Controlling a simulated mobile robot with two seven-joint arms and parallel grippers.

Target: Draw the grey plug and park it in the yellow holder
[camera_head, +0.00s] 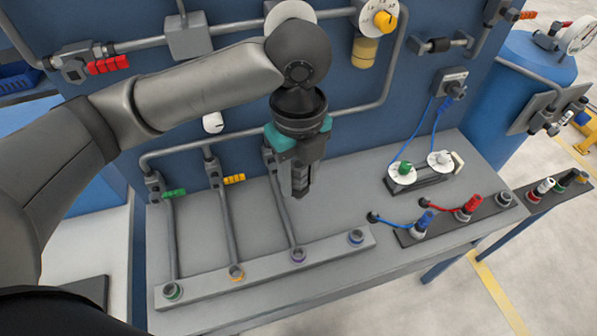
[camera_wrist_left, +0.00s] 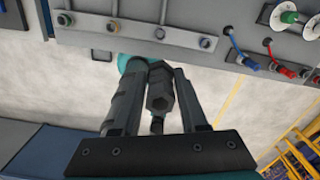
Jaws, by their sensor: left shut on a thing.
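My left gripper (camera_head: 301,188) is raised in the air above the grey bench, behind the row of ringed holders. In the left wrist view its two fingers close on the grey plug (camera_wrist_left: 160,92), a dark hexagonal body with a narrower end. In the head view the plug is mostly hidden by the fingers. The yellow holder (camera_head: 236,272) is a ringed socket, second from the left in the light grey rail (camera_head: 265,268); it looks empty and lies to the left and in front of the gripper. My right gripper is not in view.
A dark strip (camera_head: 480,218) holds a blue plug (camera_head: 424,222), a red plug (camera_head: 468,207) and an open grey socket (camera_head: 504,199). Grey pipes rise behind the rail.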

